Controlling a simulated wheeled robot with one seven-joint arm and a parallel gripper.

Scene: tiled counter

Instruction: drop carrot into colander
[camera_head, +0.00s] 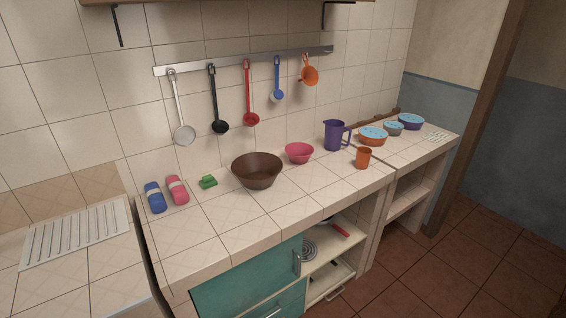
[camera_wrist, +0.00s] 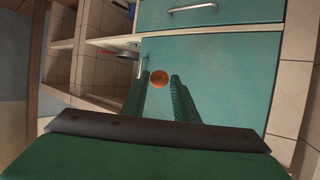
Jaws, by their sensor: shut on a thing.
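My gripper (camera_wrist: 160,82) shows only in the wrist view, with its two dark ribbed fingers closed on the carrot (camera_wrist: 159,79). The carrot is seen end-on as an orange disc between the fingertips, and the rest of it is hidden. The gripper is in front of the teal cabinet doors. The colander cannot be told for certain. A large brown bowl (camera_head: 257,177) stands in the middle of the counter in the head view, and a smaller pink bowl (camera_head: 299,153) stands behind it to the right. No holes can be made out in either.
Blue and pink rolls (camera_head: 155,197) and a green item (camera_head: 208,182) lie left of the brown bowl. An orange cup (camera_head: 363,157) and a purple jug (camera_head: 335,135) stand right. Utensils hang from a rail (camera_head: 245,61). The counter's front strip (camera_head: 205,225) is clear.

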